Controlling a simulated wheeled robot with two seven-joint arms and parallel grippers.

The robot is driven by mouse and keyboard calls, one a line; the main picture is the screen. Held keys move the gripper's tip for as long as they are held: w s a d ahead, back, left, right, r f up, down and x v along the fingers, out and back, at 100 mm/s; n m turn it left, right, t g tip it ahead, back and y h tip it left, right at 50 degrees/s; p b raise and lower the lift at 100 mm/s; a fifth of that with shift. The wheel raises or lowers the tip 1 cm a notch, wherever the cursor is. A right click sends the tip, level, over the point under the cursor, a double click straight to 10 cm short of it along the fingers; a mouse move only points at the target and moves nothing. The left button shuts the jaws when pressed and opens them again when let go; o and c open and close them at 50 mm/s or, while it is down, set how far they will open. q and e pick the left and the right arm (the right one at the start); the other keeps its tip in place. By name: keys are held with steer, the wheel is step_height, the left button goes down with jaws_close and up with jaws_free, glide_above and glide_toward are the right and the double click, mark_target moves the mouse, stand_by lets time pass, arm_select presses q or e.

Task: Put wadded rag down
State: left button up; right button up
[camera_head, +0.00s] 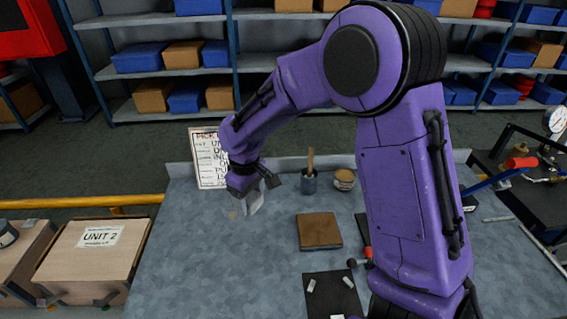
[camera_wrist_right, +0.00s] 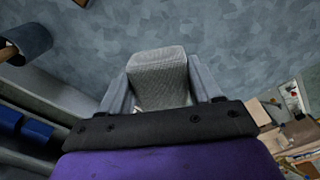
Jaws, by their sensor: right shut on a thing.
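My right gripper (camera_head: 254,197) is above the left back part of the grey workbench (camera_head: 190,270), in front of the pick list board. In the right wrist view, the gripper (camera_wrist_right: 163,90) is shut on the wadded rag (camera_wrist_right: 160,70), a pale grey woven block between the two fingers. The rag also shows as a pale shape below the fingers in the head view (camera_head: 253,205). I cannot tell whether its lower end touches the bench. My left gripper is not in view.
A cup with a wooden handle (camera_head: 309,184) and a tin (camera_head: 344,180) stand at the bench's back. A brown square pad (camera_head: 319,231) and a dark mat (camera_head: 331,295) lie right of the gripper. The sign board (camera_head: 207,160) stands behind. The bench's left front is clear.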

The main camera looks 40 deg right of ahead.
steer(key=s+d+n, duration=0.3)
steer(key=d, duration=0.8)
steer(key=p, duration=0.4)
glide_above(278, 191)
step_height(278, 191, down, 9)
steer(key=shift+r, duration=0.1)
step_height(278, 191, down, 3)
steer(key=shift+w+f+p, duration=0.1)
steer(key=shift+p, duration=0.7)
steer(key=shift+f, duration=0.1)
steer(key=shift+f+b, duration=0.15)
steer(key=shift+b, duration=0.15)
steer(key=o, duration=0.9)
